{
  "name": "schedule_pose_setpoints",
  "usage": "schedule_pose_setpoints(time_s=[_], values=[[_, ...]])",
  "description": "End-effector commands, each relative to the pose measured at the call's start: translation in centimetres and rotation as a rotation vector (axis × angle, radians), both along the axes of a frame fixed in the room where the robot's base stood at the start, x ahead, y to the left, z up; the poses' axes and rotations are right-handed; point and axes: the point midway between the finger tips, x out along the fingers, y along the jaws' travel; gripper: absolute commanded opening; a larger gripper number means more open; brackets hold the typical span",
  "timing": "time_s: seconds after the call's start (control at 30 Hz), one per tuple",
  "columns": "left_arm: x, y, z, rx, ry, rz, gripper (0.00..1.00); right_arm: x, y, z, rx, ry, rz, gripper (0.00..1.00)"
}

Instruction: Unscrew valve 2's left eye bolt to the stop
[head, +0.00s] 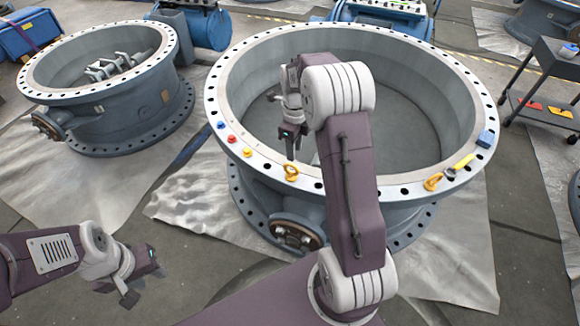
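The large valve in the middle (470,110), which I take for valve 2, lies flat with a wide bolted flange. Its left eye bolt (291,172) is yellow and stands on the front of the flange rim. A second yellow eye bolt (433,182) sits on the rim to the right. My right gripper (290,153) points down just above and behind the left eye bolt and appears apart from it; its finger opening cannot be made out. My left gripper (143,285) is low at the lower left, over the floor and away from the valve, with its finger opening unclear.
Small red (232,139), blue and yellow pieces lie on the rim left of the eye bolt. A blue block (486,138) and a yellow-handled tool (461,164) lie on the right rim. Another valve (100,90) stands at left, a dark cart (545,90) at right.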

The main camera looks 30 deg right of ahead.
Motion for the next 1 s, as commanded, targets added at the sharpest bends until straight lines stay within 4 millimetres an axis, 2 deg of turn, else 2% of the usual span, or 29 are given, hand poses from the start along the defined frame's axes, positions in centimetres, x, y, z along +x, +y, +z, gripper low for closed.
schedule_pose_setpoints(time_s=[0.13,0.3,0.5,0.63,0.87,0.9,1.0], values=[[0.0,0.0,-0.4,0.000,0.000,0.000,0.36,0.0,0.0,-1.3,0.001,0.002,0.001,0.34],[0.0,0.0,-1.3,0.000,0.000,0.000,0.36,-0.1,0.0,-5.1,0.001,0.004,0.001,0.34],[0.0,0.0,-1.9,0.000,0.000,0.000,0.36,-0.1,0.0,-8.2,0.000,0.001,0.002,0.34],[0.0,0.0,-2.0,0.000,0.000,0.000,0.36,0.0,0.0,-9.0,0.000,0.000,0.002,0.34],[0.0,0.0,-2.0,0.000,0.000,0.000,0.36,0.0,0.0,-9.0,0.000,-0.001,0.002,0.34],[0.0,0.0,-2.0,0.000,0.000,0.000,0.36,0.0,0.0,-9.0,0.000,-0.001,0.002,0.23],[0.0,0.0,-2.0,0.000,0.000,0.000,0.36,0.0,0.0,-9.0,0.000,0.000,0.002,0.00]])
